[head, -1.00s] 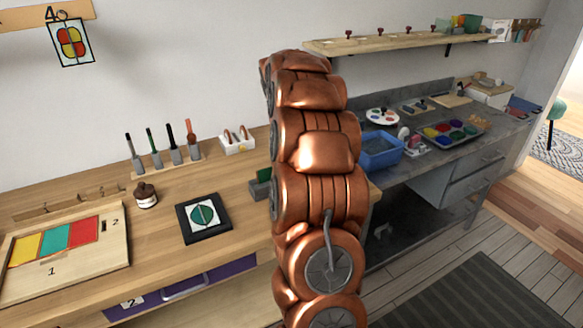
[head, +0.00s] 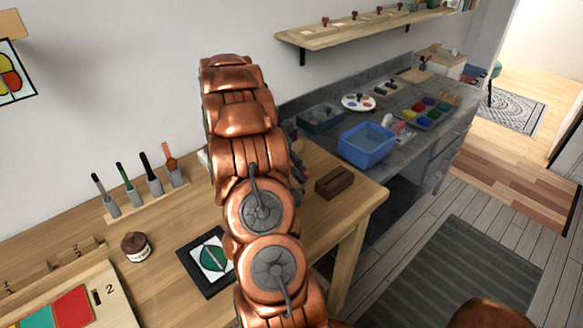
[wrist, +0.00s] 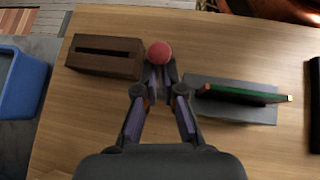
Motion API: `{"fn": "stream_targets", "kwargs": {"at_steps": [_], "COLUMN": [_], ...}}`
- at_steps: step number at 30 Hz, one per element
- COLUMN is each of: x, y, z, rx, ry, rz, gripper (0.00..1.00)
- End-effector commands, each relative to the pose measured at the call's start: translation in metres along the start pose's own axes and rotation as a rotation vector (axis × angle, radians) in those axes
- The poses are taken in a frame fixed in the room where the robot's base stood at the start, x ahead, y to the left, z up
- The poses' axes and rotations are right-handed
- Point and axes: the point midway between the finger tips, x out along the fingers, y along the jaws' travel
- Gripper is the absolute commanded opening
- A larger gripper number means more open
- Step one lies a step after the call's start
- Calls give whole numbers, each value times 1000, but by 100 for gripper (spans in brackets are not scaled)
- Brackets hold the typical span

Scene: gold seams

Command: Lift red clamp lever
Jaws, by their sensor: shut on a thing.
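The red clamp lever shows as a round red knob (wrist: 160,53) in the wrist view, right at the fingertips. My gripper (wrist: 159,76) is shut on it, its two purple-padded fingers converging just below the knob. The rest of the lever is hidden by the fingers.
A dark brown slotted block (wrist: 104,56) stands left of the fingertips; it also shows in the head view (head: 334,182). A grey holder (wrist: 232,112) with a green-faced board (wrist: 235,93) stands right. A blue tub (head: 366,145) sits on the grey bench (head: 400,150).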

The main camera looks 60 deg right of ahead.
Motion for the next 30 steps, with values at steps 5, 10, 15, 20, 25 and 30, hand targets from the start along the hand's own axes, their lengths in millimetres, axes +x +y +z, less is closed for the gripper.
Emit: {"fn": "stream_targets", "kwargs": {"at_steps": [5, 10, 15, 20, 25, 30], "x": [2, 4, 5, 5, 4, 4], "y": [2, 2, 2, 2, 2, 2], "z": [1, 1, 1, 1, 0, 1], "rx": [-10, -15, -16, -16, -17, -16], "ry": [-46, -69, -74, -74, -74, -74], "rz": [-4, -7, -7, -7, -6, -5], "gripper": [0, 0, 0, 0, 16, 33]}}
